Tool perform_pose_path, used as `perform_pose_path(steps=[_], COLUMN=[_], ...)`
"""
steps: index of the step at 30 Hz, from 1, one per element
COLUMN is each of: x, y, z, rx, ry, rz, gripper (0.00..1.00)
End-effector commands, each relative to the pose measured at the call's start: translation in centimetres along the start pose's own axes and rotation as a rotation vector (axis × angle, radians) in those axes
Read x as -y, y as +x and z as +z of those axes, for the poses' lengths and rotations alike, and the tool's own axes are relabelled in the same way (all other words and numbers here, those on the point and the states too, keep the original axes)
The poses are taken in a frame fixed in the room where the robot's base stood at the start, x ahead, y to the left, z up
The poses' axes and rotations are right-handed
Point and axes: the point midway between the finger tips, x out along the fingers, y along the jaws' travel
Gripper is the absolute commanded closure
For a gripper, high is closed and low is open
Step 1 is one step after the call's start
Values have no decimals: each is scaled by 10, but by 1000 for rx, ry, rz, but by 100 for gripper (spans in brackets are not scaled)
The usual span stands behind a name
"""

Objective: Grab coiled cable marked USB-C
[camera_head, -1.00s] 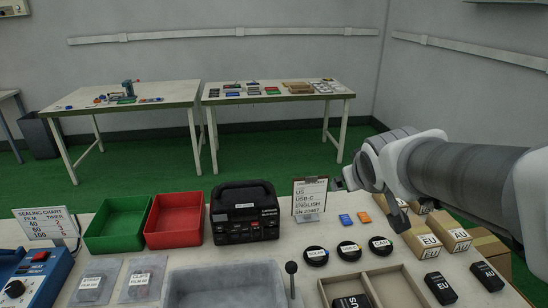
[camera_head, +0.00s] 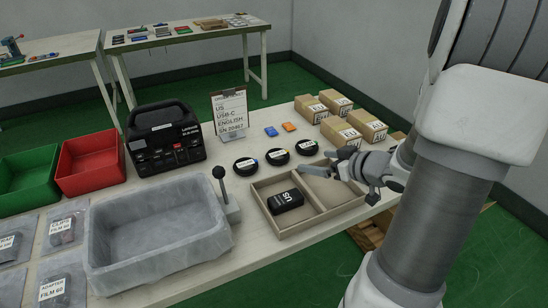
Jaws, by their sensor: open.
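Three black coiled cables with small labels lie in a row behind the tray: a left one (camera_head: 246,165), a middle one (camera_head: 278,157) and a right one (camera_head: 307,147). Their labels are too small to read surely, so I cannot tell which is marked USB-C. My gripper (camera_head: 335,172) is open and empty above the right part of the tray, to the right of and nearer than the cables. It appears apart from them.
The two-part tray (camera_head: 293,234) holds a black US block (camera_head: 286,201) in its left compartment. A card stand (camera_head: 231,115) and a black machine (camera_head: 165,139) stand behind the cables. Small boxes (camera_head: 341,132) stand at right. A grey basin (camera_head: 158,240) with a lever (camera_head: 222,183) is left.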

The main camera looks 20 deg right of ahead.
Motion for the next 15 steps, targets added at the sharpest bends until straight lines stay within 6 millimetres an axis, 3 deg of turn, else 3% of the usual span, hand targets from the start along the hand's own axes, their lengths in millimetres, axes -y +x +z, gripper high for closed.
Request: perform_pose_path(steps=[15], x=[1], y=[104], z=[3], rx=[-2], ry=[-2], rz=[-3], gripper=[0])
